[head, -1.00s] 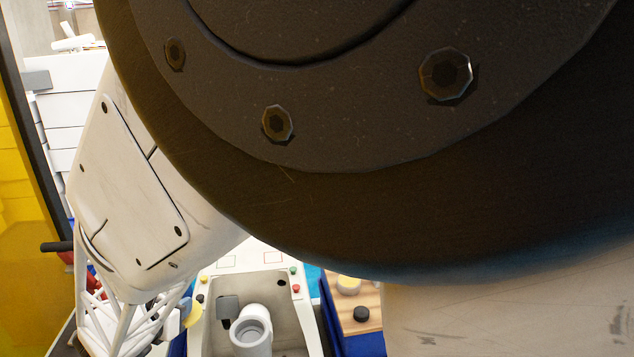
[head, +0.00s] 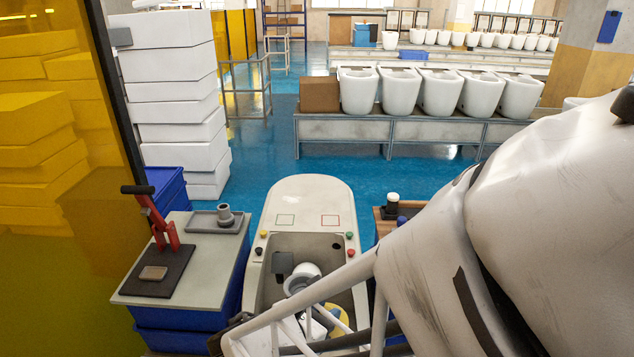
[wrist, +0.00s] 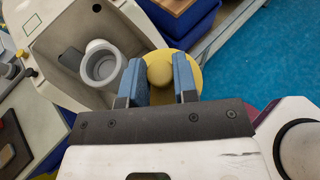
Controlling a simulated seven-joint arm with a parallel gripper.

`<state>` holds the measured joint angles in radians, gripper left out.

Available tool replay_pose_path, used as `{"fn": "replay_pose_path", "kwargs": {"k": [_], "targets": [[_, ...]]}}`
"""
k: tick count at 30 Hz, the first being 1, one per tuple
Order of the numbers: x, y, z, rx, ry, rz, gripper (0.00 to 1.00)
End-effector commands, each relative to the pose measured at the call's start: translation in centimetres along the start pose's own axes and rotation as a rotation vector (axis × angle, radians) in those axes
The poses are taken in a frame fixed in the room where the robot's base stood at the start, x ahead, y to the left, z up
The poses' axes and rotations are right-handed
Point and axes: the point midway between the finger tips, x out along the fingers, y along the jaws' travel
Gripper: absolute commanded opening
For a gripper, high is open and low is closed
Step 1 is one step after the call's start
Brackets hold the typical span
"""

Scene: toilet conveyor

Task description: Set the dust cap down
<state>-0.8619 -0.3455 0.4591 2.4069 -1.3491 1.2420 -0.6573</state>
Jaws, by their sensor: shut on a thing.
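The yellow dust cap is a round disc with a raised knob. In the wrist view the knob (wrist: 159,71) is between the two blue fingers of my gripper (wrist: 160,64), which is shut on it, and the disc (wrist: 186,65) spreads out around and beyond the fingers. In the head view part of the yellow cap (head: 338,316) shows at the lower right of the machine's basin, partly hidden by my arm. A white pipe opening (wrist: 102,66) stands in the basin to the left of the cap in the wrist view. What lies directly under the cap is hidden.
The basin (head: 265,262) has coloured buttons on its rim. At left, a bench (head: 215,262) holds a grey tray (head: 202,222) with a pipe piece, and a red lever tool (head: 161,222) on a black mat. A wooden board (head: 380,226) with small items is at right, behind my arm.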

Motion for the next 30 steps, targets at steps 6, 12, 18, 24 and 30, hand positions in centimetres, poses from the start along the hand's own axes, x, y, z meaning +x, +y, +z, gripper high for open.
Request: {"fn": "replay_pose_path", "kwargs": {"k": [6,12,18,24,30], "targets": [[0.0,-1.4,-0.1,0.004,-0.001,-0.017,0.05],[0.0,-1.4,-0.1,0.004,-0.001,-0.017,0.05],[0.1,-1.1,-0.1,0.003,-0.002,-0.017,0.05],[0.9,0.2,0.0,0.002,-0.002,-0.019,0.05],[2.1,2.8,0.2,0.002,-0.002,-0.019,0.05]]}}
